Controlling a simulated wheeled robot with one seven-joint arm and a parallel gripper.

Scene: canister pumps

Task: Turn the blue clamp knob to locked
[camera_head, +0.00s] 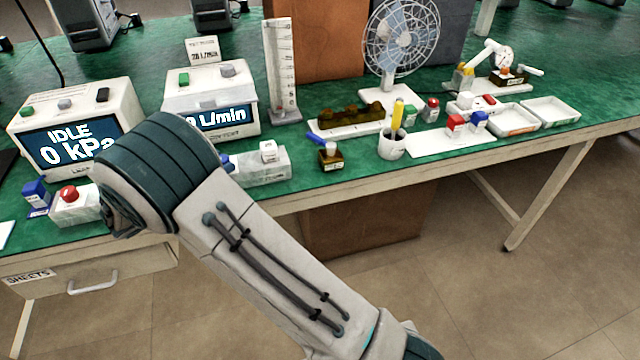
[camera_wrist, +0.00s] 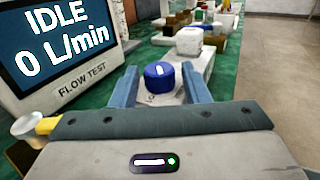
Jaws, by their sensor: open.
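The blue clamp knob (camera_wrist: 160,78) is round with a small white mark on its top. It sits on a pale fixture (camera_head: 264,163) at the bench's front edge. In the head view only a sliver of the knob (camera_head: 226,162) shows beside my arm. In the wrist view my gripper (camera_wrist: 159,68) is open, one finger on the left and one on the right of the knob. I cannot tell whether the fingers touch it. The head view hides my gripper behind my arm.
The flow test unit (camera_wrist: 62,45) stands close on the left of my gripper and reads IDLE, 0 L/min. A white block (camera_wrist: 190,40) rises from the fixture just beyond the knob. A pressure unit (camera_head: 75,130) and a red button box (camera_head: 75,203) stand to the left.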

